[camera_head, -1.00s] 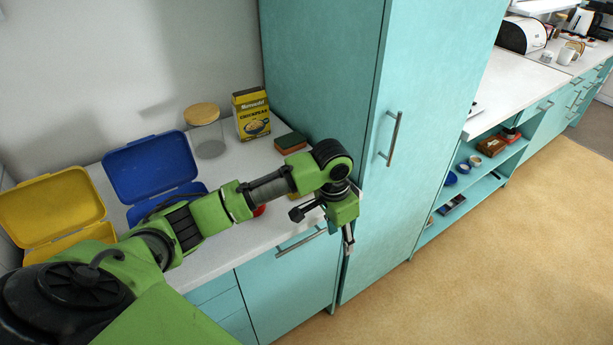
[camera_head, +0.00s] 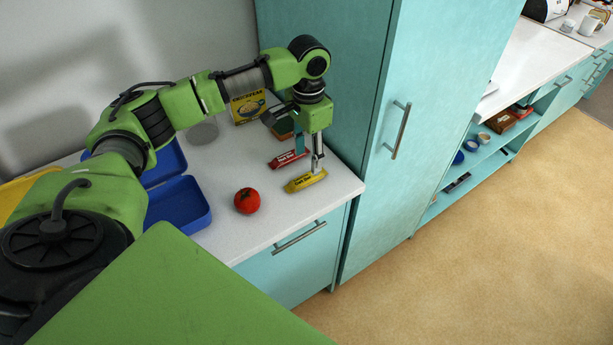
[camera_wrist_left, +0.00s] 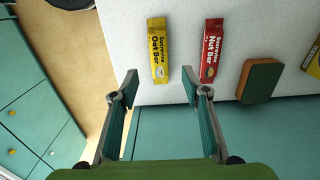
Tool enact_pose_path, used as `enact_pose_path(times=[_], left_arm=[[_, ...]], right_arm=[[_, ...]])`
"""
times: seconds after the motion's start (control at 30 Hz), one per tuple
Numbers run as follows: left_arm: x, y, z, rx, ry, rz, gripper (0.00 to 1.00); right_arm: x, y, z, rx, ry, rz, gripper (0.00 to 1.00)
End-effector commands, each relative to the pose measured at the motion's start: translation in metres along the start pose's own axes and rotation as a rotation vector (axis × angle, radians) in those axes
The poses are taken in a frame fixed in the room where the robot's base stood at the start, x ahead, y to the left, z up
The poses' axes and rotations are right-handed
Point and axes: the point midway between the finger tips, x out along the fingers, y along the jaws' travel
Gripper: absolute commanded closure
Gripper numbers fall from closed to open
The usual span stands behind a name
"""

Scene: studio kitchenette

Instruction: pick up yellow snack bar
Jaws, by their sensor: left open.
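The yellow snack bar (camera_head: 304,181) lies flat on the white counter near its right front corner. In the left wrist view the yellow bar (camera_wrist_left: 158,50) reads "Oat Bar" and lies ahead of the fingertips, between their lines. A red snack bar (camera_head: 288,158), reading "Nut Bar" in the wrist view (camera_wrist_left: 212,50), lies just behind it. My left gripper (camera_head: 310,163) points down over the counter beside the bars. It is open and empty, and its fingers (camera_wrist_left: 160,82) are spread wide. In the head view one fingertip overlaps the yellow bar's far end; contact cannot be told. My right gripper is not in view.
A red tomato (camera_head: 247,200) sits left of the bars. An open blue lunch box (camera_head: 183,207) is further left, with a yellow box (camera_head: 22,190) at the edge. A sponge (camera_wrist_left: 260,80), a jar (camera_head: 203,131) and a yellow carton (camera_head: 247,107) stand behind. A tall teal cabinet (camera_head: 360,150) borders the right.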

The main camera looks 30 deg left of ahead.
Motion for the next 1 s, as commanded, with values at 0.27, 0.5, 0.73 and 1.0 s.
enact_pose_path(times=[0.27, 0.5, 0.73, 1.0], left_arm=[[0.023, 0.001, 0.002, 0.000, -0.001, 0.000, 0.57], [0.057, 0.004, 0.007, -0.001, -0.001, 0.000, 0.57], [0.071, 0.003, 0.007, 0.000, 0.001, -0.001, 0.57], [0.071, 0.003, 0.007, 0.000, 0.002, -0.001, 0.91]], right_arm=[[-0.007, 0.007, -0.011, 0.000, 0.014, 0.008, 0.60], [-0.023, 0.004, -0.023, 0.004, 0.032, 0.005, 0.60], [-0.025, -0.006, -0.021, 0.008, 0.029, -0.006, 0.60], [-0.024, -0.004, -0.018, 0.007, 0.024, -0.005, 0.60]])
